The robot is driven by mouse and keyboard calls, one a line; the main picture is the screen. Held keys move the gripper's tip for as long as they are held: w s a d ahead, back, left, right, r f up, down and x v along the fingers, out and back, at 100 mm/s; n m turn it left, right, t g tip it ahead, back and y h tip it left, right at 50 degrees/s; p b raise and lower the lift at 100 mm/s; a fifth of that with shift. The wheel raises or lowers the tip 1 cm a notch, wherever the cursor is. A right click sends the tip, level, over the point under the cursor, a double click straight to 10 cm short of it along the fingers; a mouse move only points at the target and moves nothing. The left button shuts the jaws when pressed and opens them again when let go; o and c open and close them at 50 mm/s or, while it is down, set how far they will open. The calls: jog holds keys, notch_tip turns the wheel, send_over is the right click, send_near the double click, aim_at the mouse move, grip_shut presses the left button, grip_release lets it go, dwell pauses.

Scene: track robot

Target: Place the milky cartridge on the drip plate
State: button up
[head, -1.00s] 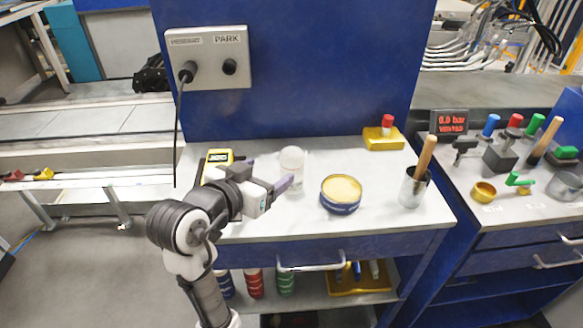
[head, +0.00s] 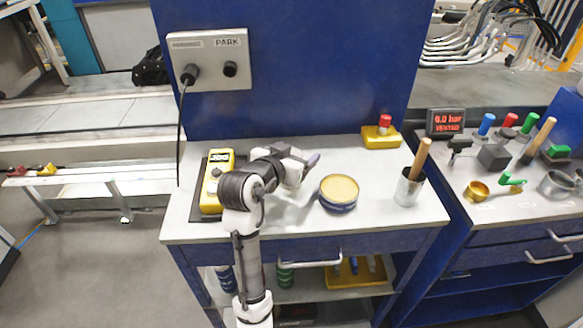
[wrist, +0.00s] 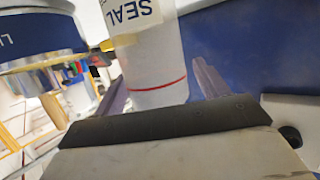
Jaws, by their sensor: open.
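The milky cartridge (wrist: 158,62) is a whitish cylinder with a "SEAL" label and a red ring near its lower end. In the wrist view it stands between the two purple fingers of my gripper (wrist: 162,85), with the fingers apart. In the head view my gripper (head: 304,164) is over the bench, left of the round tin, and hides most or all of the cartridge. I cannot tell whether a finger touches it. I cannot pick out the drip plate with certainty in either view.
A blue tin with a cream top (head: 338,205) stands close right of my gripper. A yellow pendant (head: 212,185) lies to the left. A metal cup with a wooden handle (head: 408,190) and a yellow block with a red knob (head: 380,140) stand farther right.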

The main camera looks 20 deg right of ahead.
jog(key=shift+c, duration=0.3)
jog(key=c, duration=1.2)
jog(key=shift+r, duration=0.15)
